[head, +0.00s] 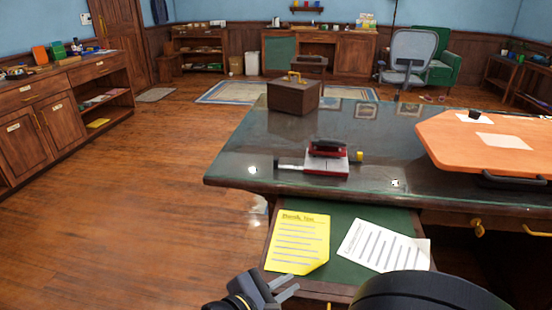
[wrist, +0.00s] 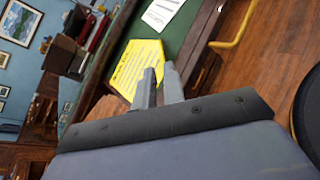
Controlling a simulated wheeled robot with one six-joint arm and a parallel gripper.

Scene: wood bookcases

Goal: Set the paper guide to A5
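A hole punch (head: 326,160) with a dark red and black lever and a pale base stands on the dark green desk top near its front edge. A thin bar, which looks like the paper guide (head: 289,167), sticks out from its left side. The guide's size marks are too small to read. A small yellow part (head: 359,156) is at its right end. My gripper (head: 292,283) is low in the head view, in front of the desk and well apart from the punch. In the wrist view its two fingers (wrist: 159,70) stand a little apart with nothing between them.
A pulled-out green board (head: 340,247) holds a yellow note (head: 299,240) and a white sheet (head: 384,247). A brown box (head: 293,97) stands behind the punch. An orange board (head: 485,140) lies at right. The floor at left is clear.

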